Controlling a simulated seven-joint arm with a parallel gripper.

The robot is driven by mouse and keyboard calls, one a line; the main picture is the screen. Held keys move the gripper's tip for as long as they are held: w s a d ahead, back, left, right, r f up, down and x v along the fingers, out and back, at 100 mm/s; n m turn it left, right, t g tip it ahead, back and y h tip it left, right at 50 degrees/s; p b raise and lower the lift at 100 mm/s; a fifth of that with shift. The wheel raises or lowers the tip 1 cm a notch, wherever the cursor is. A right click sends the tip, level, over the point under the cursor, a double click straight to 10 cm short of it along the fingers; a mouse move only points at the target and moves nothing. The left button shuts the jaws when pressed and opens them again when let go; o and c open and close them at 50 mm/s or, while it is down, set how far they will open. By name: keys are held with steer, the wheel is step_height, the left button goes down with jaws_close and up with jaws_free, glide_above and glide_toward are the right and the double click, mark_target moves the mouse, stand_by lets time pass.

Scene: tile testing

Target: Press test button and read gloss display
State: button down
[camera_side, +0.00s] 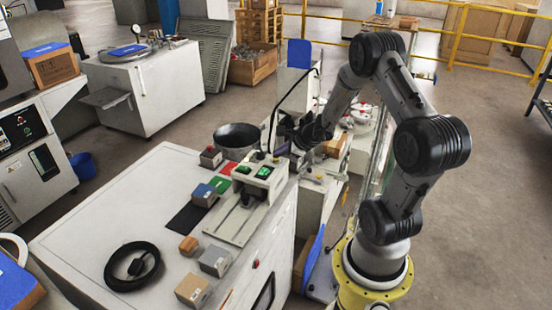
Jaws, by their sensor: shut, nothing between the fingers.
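A beige test instrument (258,182) stands on the white cabinet top, with a flat plate in front of it. Two small green displays (264,172) are lit on its upper face; their text is too small to read. I cannot tell which part is the test button. A small grey box with a red top (210,156) stands behind the instrument, and a red round button (255,264) is on the cabinet's side. My gripper (284,150) is shut and empty, just behind and right of the instrument, pointing left. Its fingertips are small and dark here, and I see no clear contact.
The white cabinet (95,235) also carries a black bowl (237,136), a coiled black cable (132,266), and several small blocks, including a blue-topped one (204,195). A thin upright post and dark cable stand close to my gripper. The cabinet's left top is mostly clear.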

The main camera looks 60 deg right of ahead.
mark_target(279, 162)
steer(key=shift+f, duration=0.15)
stand_by(0.4)
steer(key=shift+r, duration=0.9)
steer(key=shift+r, duration=0.1)
step_height(279, 162, up, 5)
steer(key=shift+f, duration=0.1)
stand_by(0.6)
